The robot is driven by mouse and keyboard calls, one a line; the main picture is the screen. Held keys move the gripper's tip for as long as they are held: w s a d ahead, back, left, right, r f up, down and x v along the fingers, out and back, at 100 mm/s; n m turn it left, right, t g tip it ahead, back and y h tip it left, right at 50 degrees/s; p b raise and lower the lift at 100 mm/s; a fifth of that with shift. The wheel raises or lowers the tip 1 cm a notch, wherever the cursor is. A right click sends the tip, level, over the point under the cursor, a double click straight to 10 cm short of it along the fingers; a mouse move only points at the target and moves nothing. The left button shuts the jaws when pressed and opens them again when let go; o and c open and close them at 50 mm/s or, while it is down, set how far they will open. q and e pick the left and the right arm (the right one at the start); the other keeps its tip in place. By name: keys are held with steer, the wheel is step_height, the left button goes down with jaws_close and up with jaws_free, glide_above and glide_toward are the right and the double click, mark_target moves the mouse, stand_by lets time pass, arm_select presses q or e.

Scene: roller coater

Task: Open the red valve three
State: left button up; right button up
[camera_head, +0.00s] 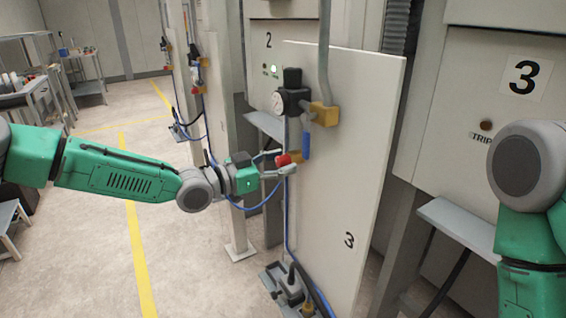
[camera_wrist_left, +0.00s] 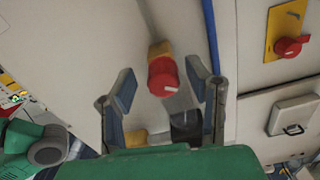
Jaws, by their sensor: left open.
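My left gripper (camera_head: 275,163) reaches in from the left at the knob's height. Its jaws (camera_wrist_left: 160,85) are open, one finger on each side of the knob, with gaps visible. Whether the fingertips reach past the knob's face is hard to tell. My right arm shows at the right edge, but its gripper is out of frame.
A round gauge (camera_head: 290,102) and another yellow fitting (camera_head: 324,115) sit above the knob, with a blue handle (camera_head: 306,146) beside it. Blue hose hangs below. The left wrist view shows another red knob (camera_wrist_left: 288,47) on a yellow plate.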

arm_select(q)
steer(key=shift+w+a, duration=0.1)
steer(key=shift+a, duration=0.45)
steer(key=shift+d, duration=0.1)
jaws_close()
steer(key=shift+d+r, duration=0.15)
steer(key=shift+d, duration=0.05)
steer(key=shift+a+r+n, duration=0.1)
steer(key=shift+n, duration=1.4)
jaws_free()
steer(key=shift+w, duration=0.1)
steer(key=shift+d+f, duration=0.2)
steer(key=v, duration=1.2)
steer(key=shift+w+f, duration=0.1)
